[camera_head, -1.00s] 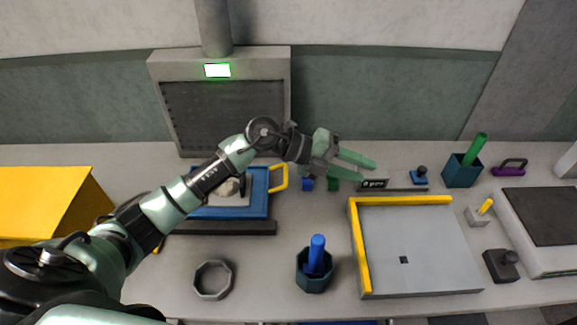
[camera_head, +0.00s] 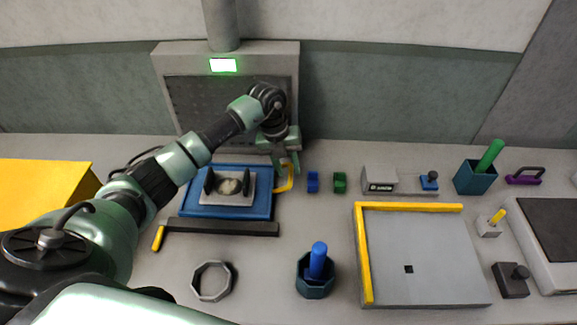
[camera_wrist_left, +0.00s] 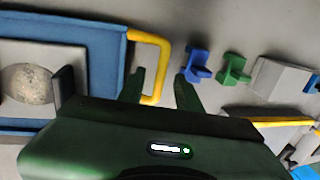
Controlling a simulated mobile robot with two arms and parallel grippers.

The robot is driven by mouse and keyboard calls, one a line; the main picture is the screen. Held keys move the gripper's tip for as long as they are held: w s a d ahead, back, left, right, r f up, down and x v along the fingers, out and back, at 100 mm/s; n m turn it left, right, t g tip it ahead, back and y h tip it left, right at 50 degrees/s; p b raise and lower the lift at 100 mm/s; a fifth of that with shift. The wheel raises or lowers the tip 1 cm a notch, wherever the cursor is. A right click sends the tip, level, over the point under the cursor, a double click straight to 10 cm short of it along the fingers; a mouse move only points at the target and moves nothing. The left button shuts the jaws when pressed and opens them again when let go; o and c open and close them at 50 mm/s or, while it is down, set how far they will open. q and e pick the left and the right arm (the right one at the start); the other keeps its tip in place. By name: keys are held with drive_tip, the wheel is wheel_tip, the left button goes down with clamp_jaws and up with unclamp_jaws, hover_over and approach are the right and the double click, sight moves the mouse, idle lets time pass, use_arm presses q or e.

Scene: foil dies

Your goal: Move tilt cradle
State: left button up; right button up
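A blue tray (camera_head: 235,210) with a yellow loop handle (camera_head: 289,184) lies before the grey machine. On it sits a grey plate with dark uprights (camera_head: 228,187) at its sides and a round pale disc between them; this looks like the tilt cradle. My left gripper (camera_head: 286,166) points down at the handle on the tray's right side. In the left wrist view the open fingers (camera_wrist_left: 161,92) stand on either side of the handle's outer bar (camera_wrist_left: 161,65), with gaps visible; I see no grip on it. My right gripper is not in view.
A blue block (camera_head: 313,182) and a green block (camera_head: 340,182) stand just right of the handle. A dark bar (camera_head: 225,227) lies in front of the tray. A grey panel with yellow edges (camera_head: 425,265) is at right. The bench between has free room.

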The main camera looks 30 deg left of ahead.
use_arm(q)
drive_tip(key=shift+d+f, duration=0.1)
drive_tip(key=shift+f, duration=0.4)
clamp_jaws()
drive_tip(key=shift+r, duration=0.1)
idle(1.0)
